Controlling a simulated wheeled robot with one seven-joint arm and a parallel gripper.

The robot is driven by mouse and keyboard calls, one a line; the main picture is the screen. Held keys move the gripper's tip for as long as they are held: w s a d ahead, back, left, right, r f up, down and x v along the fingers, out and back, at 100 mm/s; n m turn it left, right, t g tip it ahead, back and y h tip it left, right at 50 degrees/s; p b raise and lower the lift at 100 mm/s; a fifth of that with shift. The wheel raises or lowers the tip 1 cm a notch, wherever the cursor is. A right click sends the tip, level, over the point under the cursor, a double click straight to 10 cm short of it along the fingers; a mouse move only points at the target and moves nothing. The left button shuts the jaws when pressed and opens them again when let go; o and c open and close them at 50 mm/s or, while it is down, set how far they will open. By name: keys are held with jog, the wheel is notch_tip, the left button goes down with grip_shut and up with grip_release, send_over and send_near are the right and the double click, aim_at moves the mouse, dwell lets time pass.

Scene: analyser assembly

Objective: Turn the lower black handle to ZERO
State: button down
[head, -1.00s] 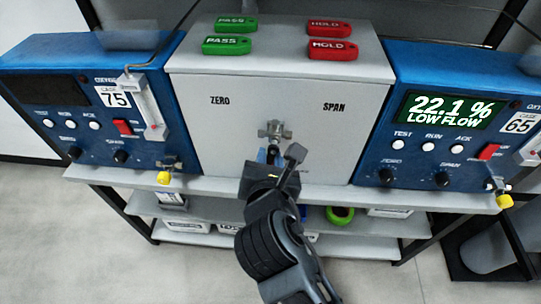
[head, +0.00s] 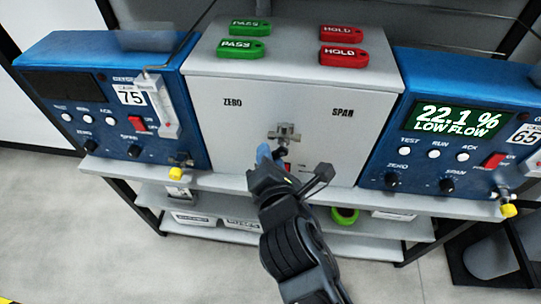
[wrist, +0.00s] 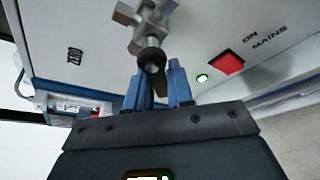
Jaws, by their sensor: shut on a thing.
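The metal valve (head: 284,132) sits on the front of the grey cabinet (head: 235,135), between the printed words ZERO on the left and SPAN on the right. Its lower black handle (wrist: 152,62) points down from the valve towards my gripper in the wrist view. My gripper (wrist: 158,88) has its blue fingers on either side of the handle's end and is shut on it. In the head view, my gripper (head: 265,153) is just below and left of the valve. The handle's tip is partly hidden by the fingers.
Blue analysers stand on both sides, the left one (head: 60,90) marked 75 and the right one (head: 480,150) showing LOW FLOW. A red switch (wrist: 226,62) is near the gripper. Green PASS tags (head: 243,47) and red HOLD tags (head: 344,56) lie on the cabinet top.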

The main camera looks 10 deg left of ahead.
dwell(0.3)
jog(key=c, duration=1.1)
grip_release()
jog(key=shift+b+v, duration=0.35)
jog(key=shift+v, duration=3.55)
jog(key=shift+f, duration=0.1)
